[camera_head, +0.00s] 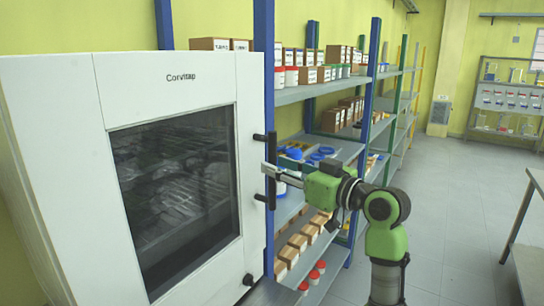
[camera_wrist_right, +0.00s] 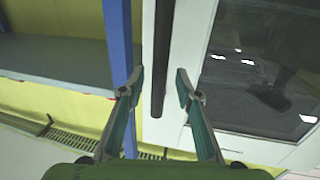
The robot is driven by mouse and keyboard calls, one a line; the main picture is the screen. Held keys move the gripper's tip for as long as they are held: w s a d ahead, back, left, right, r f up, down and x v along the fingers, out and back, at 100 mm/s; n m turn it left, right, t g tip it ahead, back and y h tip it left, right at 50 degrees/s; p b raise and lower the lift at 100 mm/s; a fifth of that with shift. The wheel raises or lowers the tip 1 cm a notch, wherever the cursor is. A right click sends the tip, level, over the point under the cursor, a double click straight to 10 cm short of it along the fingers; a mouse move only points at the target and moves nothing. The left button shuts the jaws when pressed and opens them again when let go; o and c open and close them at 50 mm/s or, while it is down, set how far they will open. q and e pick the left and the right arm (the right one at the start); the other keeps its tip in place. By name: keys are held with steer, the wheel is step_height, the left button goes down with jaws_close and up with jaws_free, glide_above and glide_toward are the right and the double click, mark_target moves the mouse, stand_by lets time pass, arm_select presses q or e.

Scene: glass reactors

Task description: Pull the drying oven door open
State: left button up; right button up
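The drying oven (camera_head: 50,120) is a white box at the left of the head view, labelled "Corvitap". Its door has a dark window (camera_head: 175,190) with racks behind it, and the door looks shut. A black vertical bar handle (camera_head: 271,185) is on the door's right edge; it also shows in the right wrist view (camera_wrist_right: 163,50). My right gripper (camera_head: 268,172) is at the handle. In the wrist view its two fingers (camera_wrist_right: 159,84) are apart, one on each side of the bar, with gaps to it. My left gripper is not in view.
Shelving with blue posts (camera_head: 264,60) stands just right of the oven, holding boxes, jars and blue-lidded items. A round black knob (camera_head: 248,279) is low on the oven's front. Open grey floor (camera_head: 460,200) lies to the right, with a table (camera_head: 530,240) at the right edge.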

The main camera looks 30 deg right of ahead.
steer(key=shift+w+a+p, duration=0.15)
steer(key=shift+w, duration=0.55)
steer(key=shift+w+a+p, duration=0.15)
steer(key=shift+w, duration=0.5)
jaws_close()
steer(key=shift+s+f, duration=0.1)
